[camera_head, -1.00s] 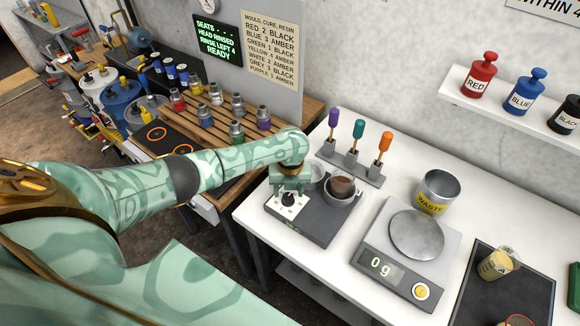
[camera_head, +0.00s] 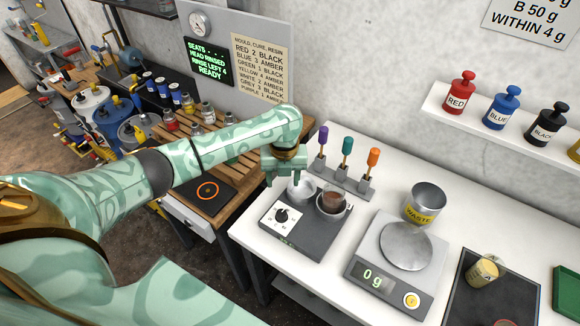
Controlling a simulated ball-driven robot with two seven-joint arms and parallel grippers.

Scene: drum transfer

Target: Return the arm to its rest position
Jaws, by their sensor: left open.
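My left arm (camera_head: 225,145) comes in from the left, patterned in pale green. Its gripper (camera_head: 283,180) points down at the left back edge of a dark mixing device (camera_head: 303,243) with a white dial. The gripper is open, and I see nothing held in it. A clear cup (camera_head: 300,188) sits just right of the fingers; I cannot tell whether they touch. A second cup with brown contents (camera_head: 333,200) sits on the device's right side. My right gripper is not in view.
A scale (camera_head: 380,270) reading 0 g and a waste can (camera_head: 426,200) stand to the right. Three coloured-handled tools stand in a rack (camera_head: 345,180) behind the device. A wooden rack (camera_head: 220,150) with small bottles lies under my arm. A dark tray (camera_head: 500,300) is at the lower right.

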